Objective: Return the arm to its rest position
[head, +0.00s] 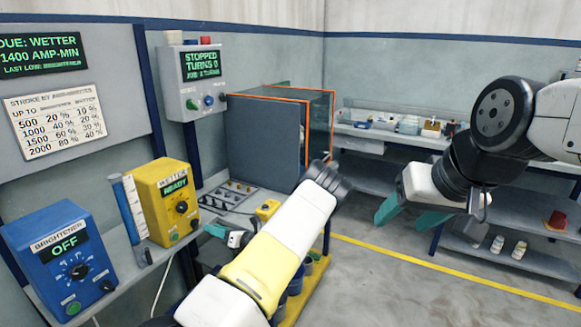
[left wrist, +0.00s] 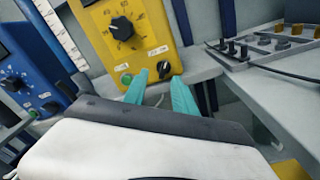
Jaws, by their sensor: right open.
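My left arm reaches in from the bottom of the head view. Its gripper (head: 218,233) has teal fingers and is just right of the yellow WETTER box (head: 167,190), over the shelf. In the left wrist view, the left gripper (left wrist: 160,76) has its fingers apart with nothing between them. The lower face of the yellow box (left wrist: 112,45) is behind the fingertips, with a green button and a small black knob close by. My right gripper (head: 408,217) is open and empty at the right, over the floor in front of the back shelves.
A blue BRIGHTENER box (head: 62,258) reads OFF, and a blue-topped measuring tube (head: 127,208) stands beside the yellow box. A rack tray (head: 230,193) with small parts lies beyond my left gripper. Floor at the right is clear.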

